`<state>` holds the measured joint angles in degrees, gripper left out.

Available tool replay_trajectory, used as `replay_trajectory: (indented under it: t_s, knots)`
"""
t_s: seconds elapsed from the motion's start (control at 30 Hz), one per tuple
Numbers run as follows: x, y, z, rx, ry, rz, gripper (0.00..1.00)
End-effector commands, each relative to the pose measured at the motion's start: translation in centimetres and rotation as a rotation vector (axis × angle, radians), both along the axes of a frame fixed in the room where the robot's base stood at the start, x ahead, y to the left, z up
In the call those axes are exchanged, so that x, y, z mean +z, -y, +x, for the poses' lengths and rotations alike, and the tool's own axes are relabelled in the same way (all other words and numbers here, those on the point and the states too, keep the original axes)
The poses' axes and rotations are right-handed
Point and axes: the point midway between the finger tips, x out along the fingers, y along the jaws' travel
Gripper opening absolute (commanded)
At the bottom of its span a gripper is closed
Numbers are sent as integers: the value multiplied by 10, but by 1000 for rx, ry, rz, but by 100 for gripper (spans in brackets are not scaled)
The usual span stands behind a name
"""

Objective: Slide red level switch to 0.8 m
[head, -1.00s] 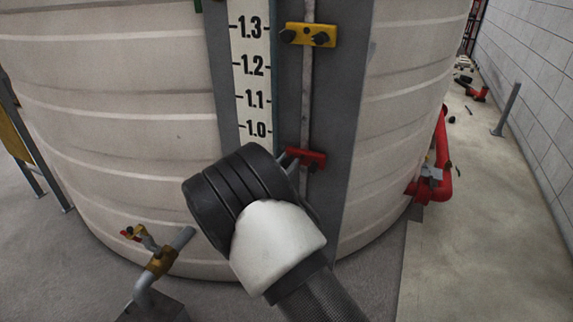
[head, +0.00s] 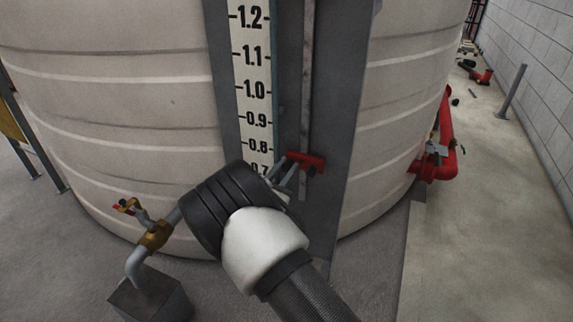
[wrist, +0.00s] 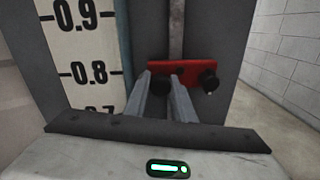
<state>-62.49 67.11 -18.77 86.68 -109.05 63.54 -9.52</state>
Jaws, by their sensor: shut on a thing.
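The red level switch (head: 305,162) sits on a vertical rail (head: 306,85) right of the white level scale (head: 251,70). In the wrist view the red switch (wrist: 190,68) is about level with the 0.8 mark (wrist: 88,73). In the head view it appears slightly below that mark, seen at an angle. My gripper (head: 287,162) reaches the switch from the left front. In the wrist view my gripper (wrist: 162,84) is shut on the switch's left black knob, its fingers either side. The right black knob (wrist: 209,81) is free. My wrist hides the scale below 0.7.
The pale ribbed tank (head: 110,90) fills the background behind the scale. A pipe with a brass valve (head: 155,235) stands at lower left. Red piping (head: 447,150) is at right.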

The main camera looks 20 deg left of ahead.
Motion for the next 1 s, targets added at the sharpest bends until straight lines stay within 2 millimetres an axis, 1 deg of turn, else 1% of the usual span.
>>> replay_trajectory:
  t_s: [0.03,0.37,0.4,0.43,0.77,0.87,0.97,1.0]
  knots:
    - [-4,1,-1,-2,-3,-1,0]
    - [-5,1,-1,-2,-5,0,0]
    - [-5,1,-1,-2,-5,0,26]
    - [-5,1,-1,-1,-4,0,30]
    - [-3,0,-3,0,-2,-1,30]
    - [-3,-2,-12,2,-4,-1,30]
    - [-2,-5,-28,4,-4,-3,30]
    - [-2,-6,-37,4,-5,-2,30]
